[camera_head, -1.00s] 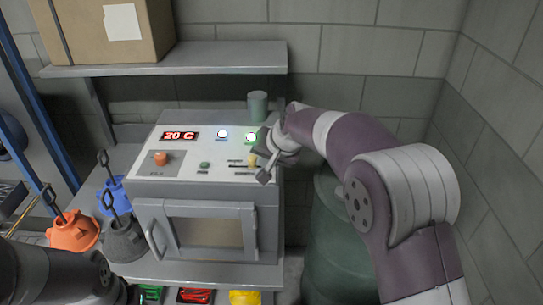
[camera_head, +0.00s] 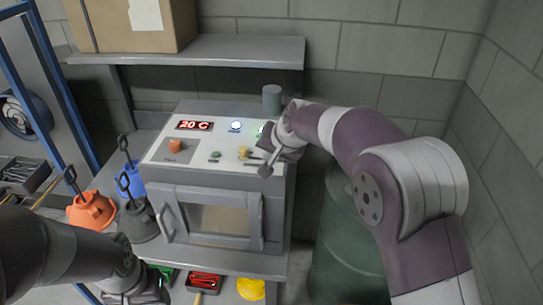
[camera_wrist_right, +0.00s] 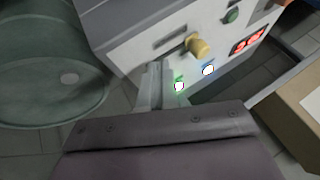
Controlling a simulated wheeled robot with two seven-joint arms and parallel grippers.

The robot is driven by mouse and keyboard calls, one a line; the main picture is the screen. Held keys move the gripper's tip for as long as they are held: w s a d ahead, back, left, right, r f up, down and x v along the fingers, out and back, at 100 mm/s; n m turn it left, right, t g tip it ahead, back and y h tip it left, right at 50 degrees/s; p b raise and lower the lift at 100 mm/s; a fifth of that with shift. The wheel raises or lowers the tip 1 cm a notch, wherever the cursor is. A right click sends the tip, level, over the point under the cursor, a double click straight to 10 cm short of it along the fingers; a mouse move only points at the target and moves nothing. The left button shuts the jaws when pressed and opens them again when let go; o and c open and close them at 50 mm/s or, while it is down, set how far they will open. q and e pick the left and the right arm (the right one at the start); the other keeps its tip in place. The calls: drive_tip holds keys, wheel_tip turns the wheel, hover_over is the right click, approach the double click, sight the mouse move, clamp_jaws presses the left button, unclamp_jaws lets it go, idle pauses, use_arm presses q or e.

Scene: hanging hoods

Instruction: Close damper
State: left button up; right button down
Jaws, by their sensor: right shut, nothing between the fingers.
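The damper appears as a yellow slider knob (camera_head: 244,152) on the sloped control panel (camera_head: 195,163) of a grey oven. In the right wrist view the knob (camera_wrist_right: 198,47) sits at one end of a dark slot, with the bare slot (camera_wrist_right: 172,41) on the side nearer my gripper. My right gripper (camera_head: 266,164) is shut and empty at the panel's right edge, right of the knob and seemingly apart from it. Its fingers (camera_wrist_right: 156,86) also show in the wrist view. My left gripper (camera_head: 140,288) is at the lower left, and its fingers cannot be made out.
The panel also has an orange knob (camera_head: 175,145), a green button (camera_head: 215,155) and a red display (camera_head: 194,125). A grey cup (camera_head: 272,98) stands behind it. A shelf (camera_head: 215,48) with a box (camera_head: 110,25) is above. A green barrel (camera_head: 345,245) stands right, below my right arm.

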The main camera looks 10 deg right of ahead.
drive_tip(key=s+r, duration=0.1)
drive_tip(key=s+d+r, duration=0.1)
drive_tip(key=s+d+r+b, duration=0.1)
drive_tip(key=shift+s+d+r, duration=0.25)
drive_tip(key=shift+r, duration=0.15)
wheel_tip(320, 180, up, 4)
drive_tip(key=s, duration=0.2)
use_arm(q)
wheel_tip(320, 180, down, 3)
drive_tip(key=shift+a+f+b, duration=0.15)
drive_tip(key=shift+b, duration=0.7)
use_arm(e)
drive_tip(key=s+d+f+n+g+h, duration=0.1)
drive_tip(key=s+d+f+n+g, duration=0.1)
drive_tip(key=s+f, duration=0.9)
drive_tip(key=s+d+f+n+g+h, duration=0.1)
drive_tip(key=s+d+f+n+g, duration=0.2)
drive_tip(key=s+f, duration=0.8)
drive_tip(key=shift+d+f+g+h, duration=0.25)
drive_tip(key=shift+d+g+h, duration=0.05)
